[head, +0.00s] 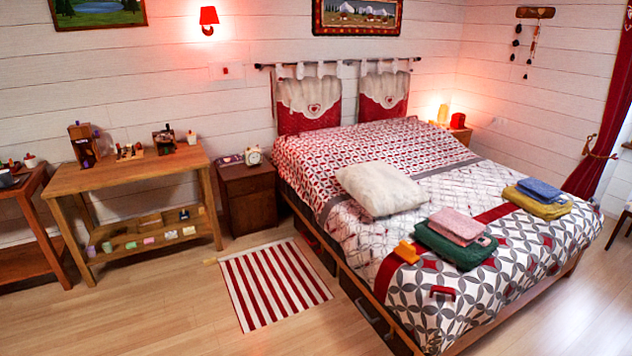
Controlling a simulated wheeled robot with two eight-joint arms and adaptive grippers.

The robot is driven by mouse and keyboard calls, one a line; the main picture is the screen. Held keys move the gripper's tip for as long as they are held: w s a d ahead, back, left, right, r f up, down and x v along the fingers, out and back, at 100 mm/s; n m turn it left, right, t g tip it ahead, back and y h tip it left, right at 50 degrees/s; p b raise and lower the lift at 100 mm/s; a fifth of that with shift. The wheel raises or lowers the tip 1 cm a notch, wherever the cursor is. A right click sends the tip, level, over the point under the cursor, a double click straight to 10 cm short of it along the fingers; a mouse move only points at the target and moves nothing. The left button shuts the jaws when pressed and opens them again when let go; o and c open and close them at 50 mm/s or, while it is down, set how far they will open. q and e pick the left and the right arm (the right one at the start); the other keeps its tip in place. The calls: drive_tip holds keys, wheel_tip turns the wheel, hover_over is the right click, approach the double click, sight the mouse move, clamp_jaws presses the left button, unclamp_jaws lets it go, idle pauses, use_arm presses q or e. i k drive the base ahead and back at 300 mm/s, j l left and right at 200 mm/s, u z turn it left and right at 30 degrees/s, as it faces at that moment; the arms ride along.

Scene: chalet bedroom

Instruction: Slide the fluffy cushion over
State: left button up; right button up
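The fluffy cushion (381,188) is white and lies flat on the bed (420,155), near the middle of its left side. The bed has a red, white and grey patterned cover. Nothing touches the cushion from above. Neither of my grippers shows in the head view.
Folded pink and green cloths (457,238) lie just in front of the cushion, with an orange object (406,252) beside them. Blue and yellow cloths (538,197) lie to the right. A striped rug (274,284), nightstand (248,196) and wooden table (128,178) stand left of the bed.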

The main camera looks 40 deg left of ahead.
sight(381, 188)
drive_tip(key=u, duration=1)
drive_tip(key=i+j+z, duration=0.1)
drive_tip(key=z, duration=0.35)
drive_tip(key=i+j+z, duration=0.2)
drive_tip(key=z, duration=0.25)
drive_tip(key=i+j+z, duration=0.2)
drive_tip(key=i+j, duration=0.15)
drive_tip(key=j, duration=0.3)
drive_tip(key=i+j+z, duration=0.1)
drive_tip(key=j, duration=0.2)
drive_tip(key=i+j+z, duration=0.1)
drive_tip(key=i+j, duration=0.15)
drive_tip(key=i+j+z, duration=0.1)
drive_tip(key=j, duration=0.35)
drive_tip(key=i+j+z, duration=0.1)
drive_tip(key=j, duration=0.3)
drive_tip(key=i+j, duration=0.15)
drive_tip(key=j, duration=0.2)
drive_tip(key=i+j, duration=0.1)
drive_tip(key=j, duration=0.3)
drive_tip(key=i+j, duration=0.15)
drive_tip(key=j, duration=0.2)
drive_tip(key=i+j, duration=0.15)
drive_tip(key=j, duration=0.25)
drive_tip(key=i+j, duration=0.1)
drive_tip(key=j, duration=0.25)
